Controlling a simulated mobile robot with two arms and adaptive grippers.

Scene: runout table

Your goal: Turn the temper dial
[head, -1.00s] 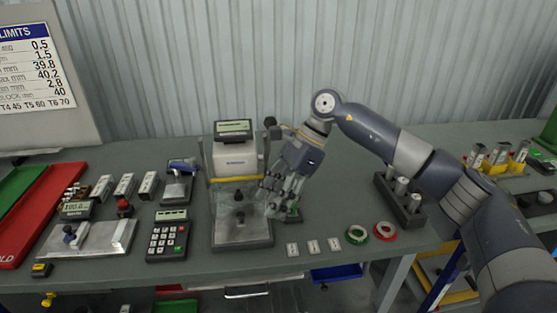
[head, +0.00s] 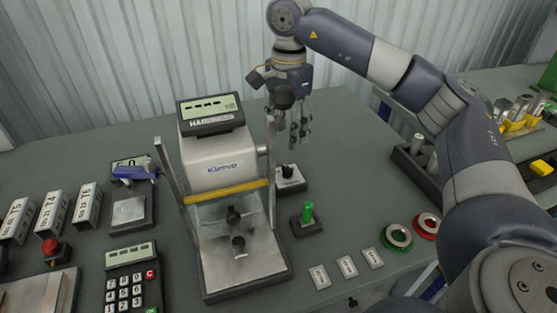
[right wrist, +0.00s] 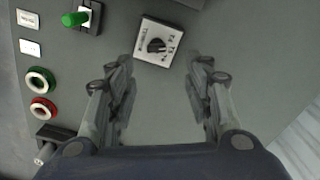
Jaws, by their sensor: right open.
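The temper dial (head: 289,175) is a black knob on a pale square plate with printed marks. It sits on the table to the right of the hardness tester (head: 213,157). In the right wrist view the dial (right wrist: 157,46) lies just beyond the fingertips, near the middle between them. My right gripper (head: 300,138) is open and empty, pointing down above and behind the dial, apart from it. The right gripper's two fingers (right wrist: 164,66) are spread wide in the wrist view. My left gripper is not in view.
A green toggle switch (head: 308,214) stands in front of the dial. Green (head: 397,236) and red (head: 427,226) rings lie to the right, with small white labels (head: 347,267) nearby. The tester's upright posts stand close on the left. The table behind the dial is clear.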

